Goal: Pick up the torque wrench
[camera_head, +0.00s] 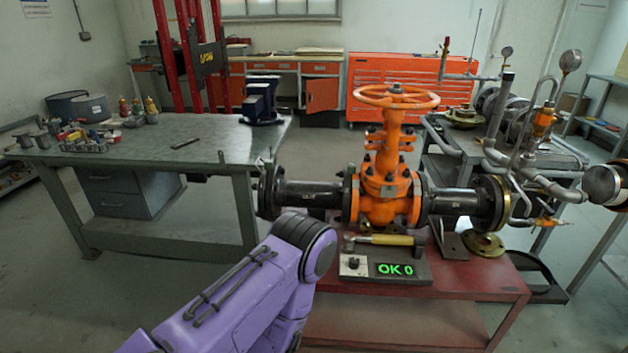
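The box rests on a red table (400,320), in front of the orange gate valve (388,190). A purple arm of mine enters at bottom left, its dark joint just left of the box. Neither gripper shows.
Black flanged pipes (311,193) run out from both sides of the valve. A brass flange (484,244) lies right of the box. A grey workbench (215,150) on the left holds a blue vise (262,100), a dark slim tool (186,143) and small parts. Pipework with gauges (570,60) crowds the right.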

